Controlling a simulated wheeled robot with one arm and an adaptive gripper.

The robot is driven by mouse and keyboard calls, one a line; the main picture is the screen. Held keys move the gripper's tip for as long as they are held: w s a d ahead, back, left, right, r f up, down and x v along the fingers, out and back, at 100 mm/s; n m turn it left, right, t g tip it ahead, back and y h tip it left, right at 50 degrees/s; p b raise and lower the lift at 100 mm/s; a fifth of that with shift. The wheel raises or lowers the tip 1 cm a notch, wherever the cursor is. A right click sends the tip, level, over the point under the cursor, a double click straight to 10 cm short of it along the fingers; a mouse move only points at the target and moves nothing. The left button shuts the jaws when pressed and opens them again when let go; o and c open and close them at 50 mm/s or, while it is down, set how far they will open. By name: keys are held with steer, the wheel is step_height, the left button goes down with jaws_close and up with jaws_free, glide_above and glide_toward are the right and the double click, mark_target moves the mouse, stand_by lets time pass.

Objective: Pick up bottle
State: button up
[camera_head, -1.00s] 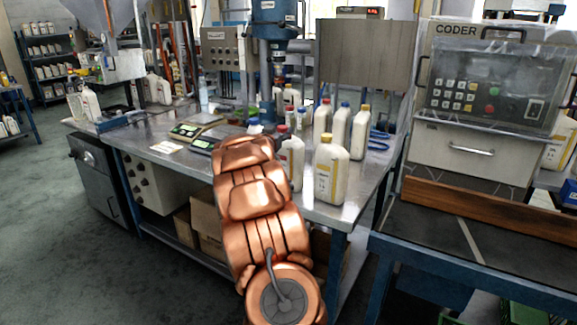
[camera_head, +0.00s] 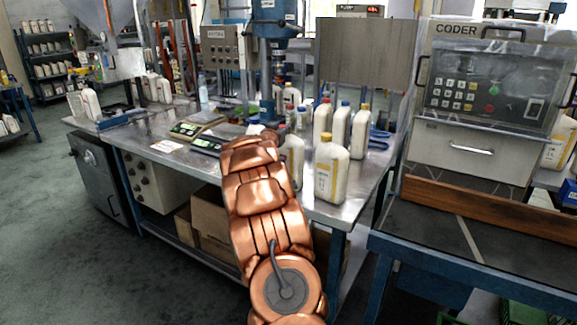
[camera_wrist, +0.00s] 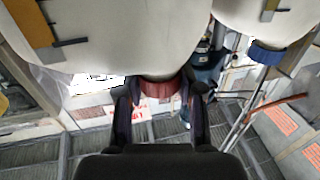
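In the wrist view, a white bottle (camera_wrist: 130,45) with a brownish-red cap (camera_wrist: 160,91) fills the upper middle. My gripper (camera_wrist: 160,92) is open, with one dark finger on each side of the cap and a small gap visible at the sides. Nothing is clearly gripped. In the head view, a white bottle (camera_head: 294,158) on the metal table is partly hidden behind my copper arm. Its cap and my fingers are hidden there.
A yellow-capped bottle (camera_head: 331,168) stands close on the right. Blue-capped bottles (camera_head: 341,128) stand behind it, and one blue cap (camera_wrist: 267,53) shows in the wrist view. Scales (camera_head: 186,130) sit left on the metal table (camera_head: 335,212). The coder machine (camera_head: 480,100) is at right.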

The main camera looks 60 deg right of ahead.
jaws_close()
steer(key=shift+r, duration=0.15)
stand_by(0.4)
